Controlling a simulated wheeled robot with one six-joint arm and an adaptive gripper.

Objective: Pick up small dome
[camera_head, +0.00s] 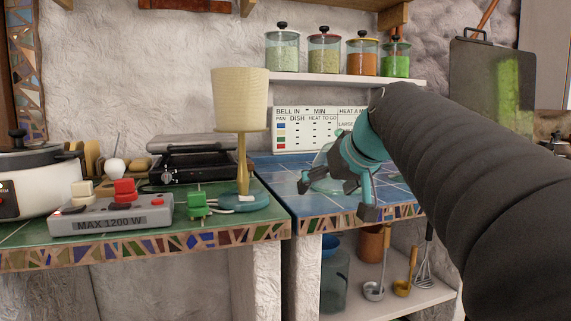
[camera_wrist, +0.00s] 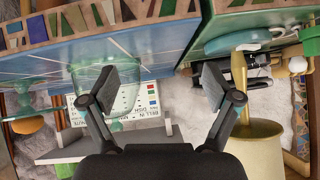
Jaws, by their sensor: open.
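A small clear glass dome with a pale greenish tint (camera_head: 325,184) stands on the blue tiled counter (camera_head: 281,172), partly hidden behind my gripper. In the wrist view, which is upside down, what looks like the glass dome (camera_wrist: 127,76) shows left of centre, partly behind the left finger. My gripper (camera_head: 338,197) is open, with its teal and dark fingers spread in front of and over the dome's area. In the wrist view my gripper (camera_wrist: 157,86) has a wide empty gap between its pads. I cannot tell whether a finger touches the dome.
A lamp with a cream shade (camera_head: 240,95) stands left on the green counter (camera_head: 20,235), beside a grey control box (camera_head: 110,217) and a small green object (camera_head: 199,206). A white sign (camera_head: 305,128) leans behind. Several jars (camera_head: 324,52) line the shelf above.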

